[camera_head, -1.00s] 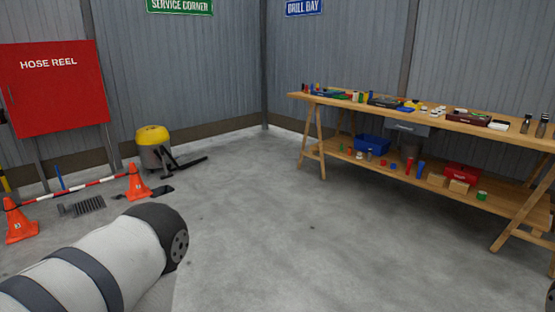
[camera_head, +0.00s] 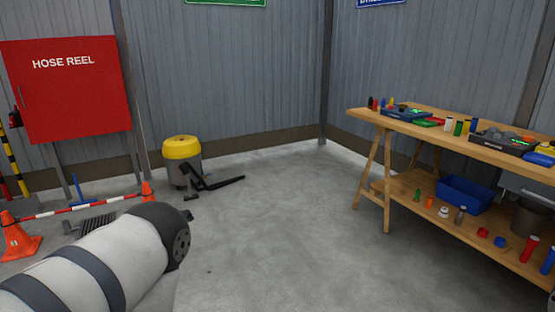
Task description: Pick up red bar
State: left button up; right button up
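No piece is clear enough to name with certainty as the red bar. On the wooden workbench (camera_head: 372,117) at the right, a small flat red piece (camera_head: 436,117) lies near a green one, and small upright red pieces stand at the bench's left end. On its lower shelf stand a red cylinder (camera_head: 529,249) and a small red piece (camera_head: 482,232). My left arm shows at the lower left, but its gripper is out of view. My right gripper is not in view either.
A red-and-white barrier pole (camera_head: 70,207) runs between orange cones (camera_head: 18,238) at the left. A yellow-topped vacuum (camera_head: 182,155) stands by the back wall, its dark hose and nozzle on the floor. A blue bin (camera_head: 465,194) sits on the lower shelf. The middle floor is clear.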

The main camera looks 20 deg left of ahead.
aim_at(18, 220)
jog(key=i+j+u, duration=0.25)
jog(key=i+u, duration=0.2)
jog(key=i+j+u, duration=0.1)
jog(key=i+u, duration=0.8)
jog(key=i+l+u, duration=0.2)
jog(key=u, duration=0.25)
jog(key=i+u, duration=0.5)
jog(key=i, duration=1.9)
jog(key=i+z, duration=0.25)
jog(key=i, duration=0.25)
jog(key=i+j+z, duration=0.15)
jog(key=i+z, duration=0.15)
jog(key=i, duration=0.15)
jog(key=i+j+z, duration=0.25)
jog(key=i, duration=0.2)
